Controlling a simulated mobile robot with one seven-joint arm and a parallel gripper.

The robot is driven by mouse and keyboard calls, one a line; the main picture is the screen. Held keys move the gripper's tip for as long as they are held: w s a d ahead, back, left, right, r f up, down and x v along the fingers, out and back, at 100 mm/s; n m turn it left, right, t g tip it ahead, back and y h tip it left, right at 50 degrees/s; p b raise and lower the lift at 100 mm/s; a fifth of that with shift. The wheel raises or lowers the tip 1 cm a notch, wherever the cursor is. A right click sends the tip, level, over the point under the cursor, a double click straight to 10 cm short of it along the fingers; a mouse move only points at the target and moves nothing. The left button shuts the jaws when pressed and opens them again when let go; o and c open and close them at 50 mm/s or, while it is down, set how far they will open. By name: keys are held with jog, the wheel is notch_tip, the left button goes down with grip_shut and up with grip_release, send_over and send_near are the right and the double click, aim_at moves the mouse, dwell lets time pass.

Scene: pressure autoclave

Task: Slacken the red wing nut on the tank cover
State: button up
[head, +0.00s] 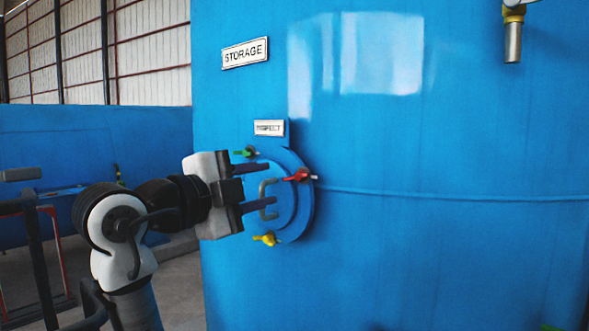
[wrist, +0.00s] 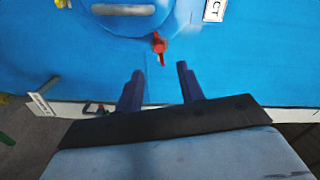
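The red wing nut (head: 299,175) sits at the right rim of the round blue tank cover (head: 291,218). In the wrist view the red wing nut (wrist: 159,46) is just ahead of the fingertips, roughly centred between them, with one wing pointing toward me. My gripper (head: 270,185) is open and empty, its two dark fingers pointing at the cover; both fingers also show in the wrist view (wrist: 160,70). The fingers appear apart from the nut. A grey handle (head: 268,199) is on the cover, partly behind the fingers.
A green wing nut (head: 245,152) is at the cover's upper left and a yellow one (head: 265,239) at its bottom. An inspection label (head: 269,128) is above the cover. A pipe outlet (head: 513,38) hangs at the upper right. The tank wall right of the cover is mostly bare.

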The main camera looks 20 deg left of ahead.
aim_at(299, 177)
jog(key=p+x, duration=0.2)
jog(key=x, duration=0.6)
jog(key=shift+p, duration=0.3)
jog(key=shift+c, duration=0.2)
grip_shut()
